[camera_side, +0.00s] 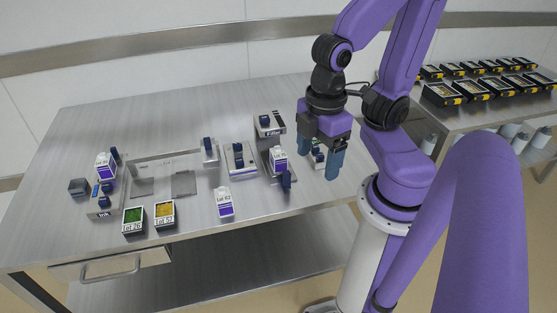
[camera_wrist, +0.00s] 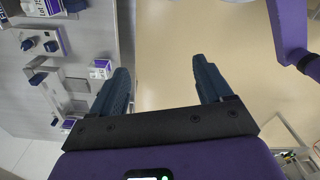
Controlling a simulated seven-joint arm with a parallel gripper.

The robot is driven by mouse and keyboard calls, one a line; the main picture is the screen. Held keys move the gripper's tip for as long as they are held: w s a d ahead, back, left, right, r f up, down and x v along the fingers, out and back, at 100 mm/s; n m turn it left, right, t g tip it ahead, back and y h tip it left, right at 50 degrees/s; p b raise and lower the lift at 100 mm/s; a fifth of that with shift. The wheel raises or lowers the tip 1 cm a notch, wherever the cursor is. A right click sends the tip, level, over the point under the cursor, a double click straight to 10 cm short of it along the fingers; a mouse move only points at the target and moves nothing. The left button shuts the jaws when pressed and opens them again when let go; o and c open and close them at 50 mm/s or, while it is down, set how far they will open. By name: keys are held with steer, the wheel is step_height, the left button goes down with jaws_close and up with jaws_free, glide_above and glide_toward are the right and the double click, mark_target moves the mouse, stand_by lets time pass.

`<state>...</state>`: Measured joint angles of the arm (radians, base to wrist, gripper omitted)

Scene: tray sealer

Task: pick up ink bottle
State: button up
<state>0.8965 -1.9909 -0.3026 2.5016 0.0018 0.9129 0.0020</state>
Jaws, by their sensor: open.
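White-and-purple containers with lot labels stand on the metal bench in the side view. One (camera_side: 105,166) is at the far left on a holder marked Ink (camera_side: 103,213), one (camera_side: 224,202) stands near the front edge, and one (camera_side: 278,160) is in a fixture right of centre. I cannot tell for certain which is the ink bottle. My gripper (camera_side: 319,155) is open and empty, pointing down over the bench's right end, right of these containers. In the wrist view my gripper (camera_wrist: 162,80) has only floor between its fingers; a white-and-purple container (camera_wrist: 102,68) shows left of them.
A green tray (camera_side: 133,220) and a yellow tray (camera_side: 164,214) lie at the front left. Fixtures with blue knobs, including one marked Filler (camera_side: 269,124), stand mid-bench. The bench's back left is clear. A second table (camera_side: 468,119) at right carries several black trays.

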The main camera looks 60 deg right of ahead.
steer(key=w+d+f+m, duration=0.1)
steer(key=w+f+m, duration=0.1)
steer(key=w+m, duration=0.5)
steer(key=m, duration=1.5)
glide_above(278, 153)
step_height(278, 153, down, 8)
step_height(278, 153, down, 17)
steer(key=shift+d+r, duration=0.1)
steer(key=shift+d, duration=0.05)
steer(key=c, duration=1.2)
